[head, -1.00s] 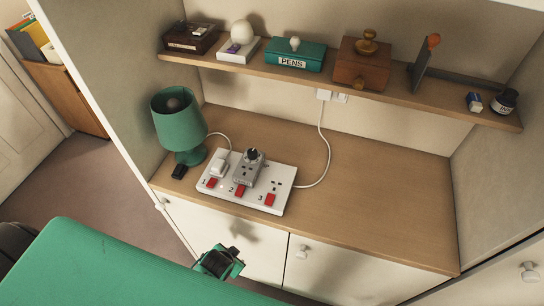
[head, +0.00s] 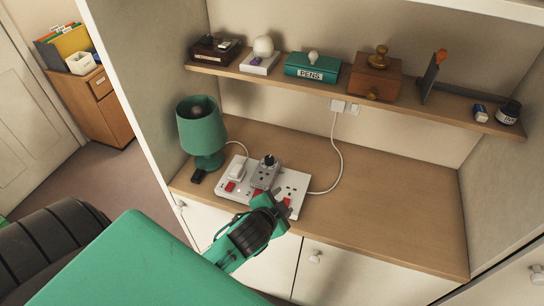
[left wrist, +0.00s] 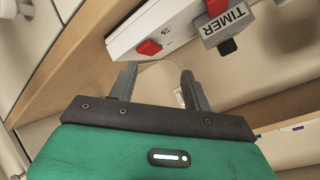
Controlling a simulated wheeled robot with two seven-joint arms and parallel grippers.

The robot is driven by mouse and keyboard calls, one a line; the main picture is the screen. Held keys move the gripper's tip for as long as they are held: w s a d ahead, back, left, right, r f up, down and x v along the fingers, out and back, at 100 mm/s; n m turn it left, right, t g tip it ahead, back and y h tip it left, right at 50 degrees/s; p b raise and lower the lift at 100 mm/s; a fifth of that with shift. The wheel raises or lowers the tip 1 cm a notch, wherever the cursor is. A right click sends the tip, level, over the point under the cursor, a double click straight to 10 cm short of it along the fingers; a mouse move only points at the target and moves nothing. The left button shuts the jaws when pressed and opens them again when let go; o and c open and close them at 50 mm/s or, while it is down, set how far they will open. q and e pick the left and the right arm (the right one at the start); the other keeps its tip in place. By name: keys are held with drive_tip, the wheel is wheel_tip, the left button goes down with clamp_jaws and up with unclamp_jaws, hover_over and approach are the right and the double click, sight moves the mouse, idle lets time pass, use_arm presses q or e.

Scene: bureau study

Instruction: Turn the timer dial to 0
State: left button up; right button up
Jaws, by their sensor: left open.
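The grey plug-in timer (head: 264,174) sits in the middle of the white power strip (head: 299,181) on the desk, with its black dial (head: 269,160) on top. My left gripper (head: 277,200) is open and empty over the strip's front part, in front of the timer, hiding some of the strip. In the left wrist view the timer (left wrist: 226,22) shows its TIMER label, and the black dial (left wrist: 227,46) is at upper right, apart from the open fingers (left wrist: 158,78). The dial's setting is too small to read. My right gripper is not in view.
A green lamp (head: 201,131) and a small black object (head: 198,176) stand left of the strip. A white plug (head: 237,171) is on its left part. A shelf (head: 330,88) with boxes and stamps hangs above. The desk's right side (head: 392,205) is clear.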

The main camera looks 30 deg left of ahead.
use_arm(q)
drive_tip(key=w+d+r+m+t+h, duration=0.35)
drive_tip(key=w+r+m, duration=0.2)
drive_tip(key=r, duration=0.25)
drive_tip(key=w+d+r+m+t+h, duration=0.2)
drive_tip(key=w+d+r+m+t, duration=0.15)
drive_tip(key=r+m, duration=0.3)
drive_tip(key=w+d+r+m+h, duration=0.1)
drive_tip(key=d+r+m+h, duration=0.3)
drive_tip(key=r+m+h, duration=0.3)
drive_tip(key=m+g+y, duration=1.2)
drive_tip(key=m+g, duration=0.7)
drive_tip(key=m, duration=1.2)
hover_over(269, 158)
wheel_tip(269, 158, down, 6)
drive_tip(key=shift+h, duration=0.25)
wheel_tip(269, 158, down, 13)
drive_tip(key=p, duration=0.5)
drive_tip(key=shift+r+p, duration=0.15)
drive_tip(key=shift+p, duration=0.15)
drive_tip(key=shift+f, duration=0.5)
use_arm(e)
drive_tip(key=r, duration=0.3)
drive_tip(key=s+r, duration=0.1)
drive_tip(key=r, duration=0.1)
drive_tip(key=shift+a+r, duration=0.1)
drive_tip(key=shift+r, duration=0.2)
use_arm(q)
drive_tip(key=shift+c, duration=0.2)
